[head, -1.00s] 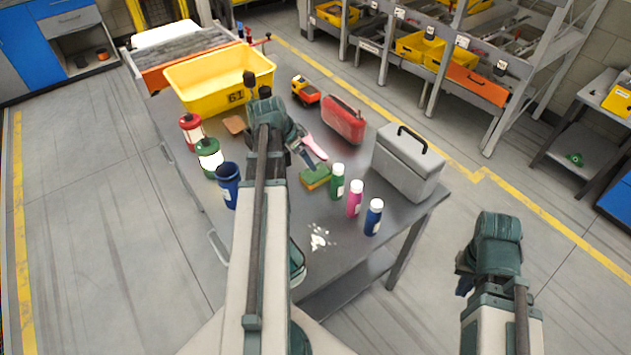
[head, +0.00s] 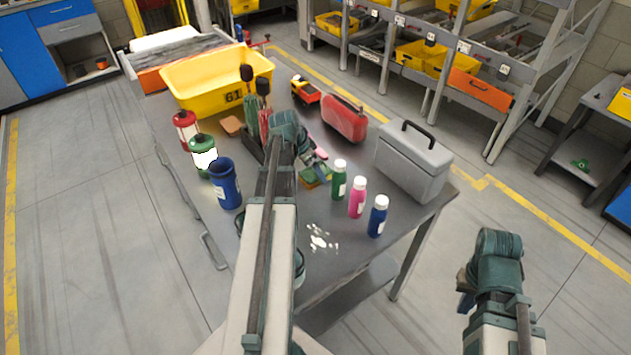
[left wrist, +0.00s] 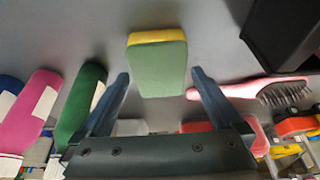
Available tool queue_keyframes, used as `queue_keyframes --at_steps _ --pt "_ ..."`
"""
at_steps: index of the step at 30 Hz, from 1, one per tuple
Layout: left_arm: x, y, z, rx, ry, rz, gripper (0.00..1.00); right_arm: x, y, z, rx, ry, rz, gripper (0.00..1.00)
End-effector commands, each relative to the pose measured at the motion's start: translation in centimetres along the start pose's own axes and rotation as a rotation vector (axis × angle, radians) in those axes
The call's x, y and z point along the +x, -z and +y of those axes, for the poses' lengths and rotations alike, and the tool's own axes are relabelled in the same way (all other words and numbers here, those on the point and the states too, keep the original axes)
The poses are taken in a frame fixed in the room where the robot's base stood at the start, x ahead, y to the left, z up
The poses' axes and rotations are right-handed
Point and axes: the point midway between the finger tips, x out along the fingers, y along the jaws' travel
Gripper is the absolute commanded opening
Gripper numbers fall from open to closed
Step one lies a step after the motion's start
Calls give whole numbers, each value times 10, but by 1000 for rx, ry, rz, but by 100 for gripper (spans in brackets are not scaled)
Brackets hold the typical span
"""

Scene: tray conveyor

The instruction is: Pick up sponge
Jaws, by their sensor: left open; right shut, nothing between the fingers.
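The sponge (left wrist: 158,68), green with a yellow layer, lies on the grey table. In the head view the sponge (head: 312,183) is partly hidden by my left gripper (head: 322,166). In the left wrist view my left gripper (left wrist: 160,76) is open, with a finger to either side of the sponge's near end; I cannot tell whether they touch it. My right gripper (head: 463,287) is shut and empty, away from the table at the lower right.
Green (head: 339,182), pink (head: 357,200) and blue (head: 377,218) bottles stand right of the sponge. A pink-handled brush (left wrist: 250,90) lies close by. A grey toolbox (head: 412,165), red case (head: 344,120) and yellow bin (head: 190,95) are around. White spill (head: 320,240) marks the front.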

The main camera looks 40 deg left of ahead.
Motion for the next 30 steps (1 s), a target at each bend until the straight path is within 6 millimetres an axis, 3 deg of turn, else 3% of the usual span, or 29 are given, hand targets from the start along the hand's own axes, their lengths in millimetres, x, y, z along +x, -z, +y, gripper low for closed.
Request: queue_keyframes --at_steps 2,30 --pt "10 -1 0 0 0 0 100 10 1 -1 0 0 0 0" --pt "13 -2 0 -1 0 0 100 13 1 -1 0 0 0 0"
